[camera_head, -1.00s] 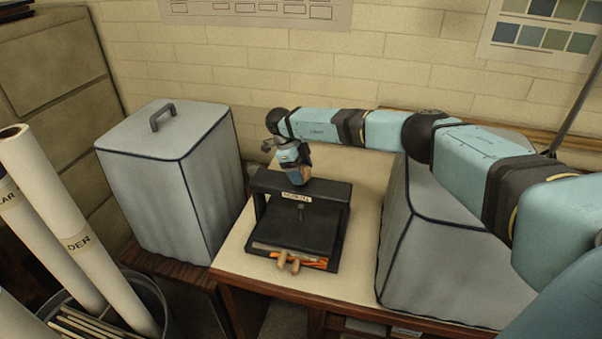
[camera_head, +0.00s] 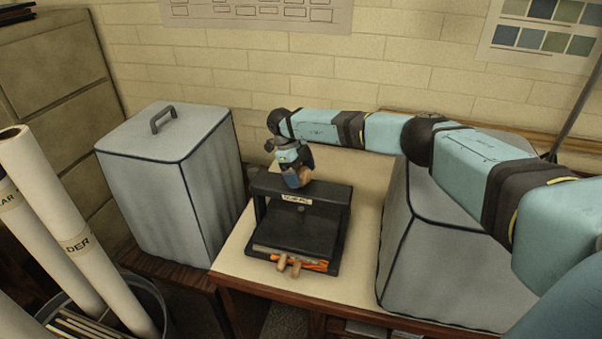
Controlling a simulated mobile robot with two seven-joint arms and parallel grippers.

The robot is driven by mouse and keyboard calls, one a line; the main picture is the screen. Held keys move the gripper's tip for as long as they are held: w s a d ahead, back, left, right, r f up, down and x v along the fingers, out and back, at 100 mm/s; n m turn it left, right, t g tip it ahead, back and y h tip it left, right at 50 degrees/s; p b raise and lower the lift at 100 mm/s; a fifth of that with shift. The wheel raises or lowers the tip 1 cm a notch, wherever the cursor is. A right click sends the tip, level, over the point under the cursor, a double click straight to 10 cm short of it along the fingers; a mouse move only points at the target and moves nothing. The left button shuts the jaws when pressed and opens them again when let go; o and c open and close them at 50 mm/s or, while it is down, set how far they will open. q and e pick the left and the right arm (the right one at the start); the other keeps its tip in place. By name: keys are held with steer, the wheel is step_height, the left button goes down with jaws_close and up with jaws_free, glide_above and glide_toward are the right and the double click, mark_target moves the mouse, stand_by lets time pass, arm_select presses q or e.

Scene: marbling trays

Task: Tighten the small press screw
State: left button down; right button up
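The small black press (camera_head: 262,218) stands on the table, with a pale label on its crossbar. The screw's wooden handle (camera_head: 306,175) shows just above the crossbar. My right gripper (camera_head: 298,180) comes down on it from above, its fingers around the handle and seemingly shut on it. The fingers hide part of the handle. Under the crossbar the screw's shaft is dark and hard to make out. My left gripper is not in view.
Orange and wooden pieces (camera_head: 290,266) stick out at the press's front. A grey covered box (camera_head: 170,185) stands to the left and another grey covered shape (camera_head: 440,255) to the right, under my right arm. Paper rolls (camera_head: 85,245) stand in a bin at front left.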

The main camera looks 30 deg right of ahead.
steer(key=b+v, duration=0.3)
steer(key=v, duration=1)
steer(key=shift+r, duration=0.35)
steer(key=shift+w, duration=0.1)
stand_by(1.8)
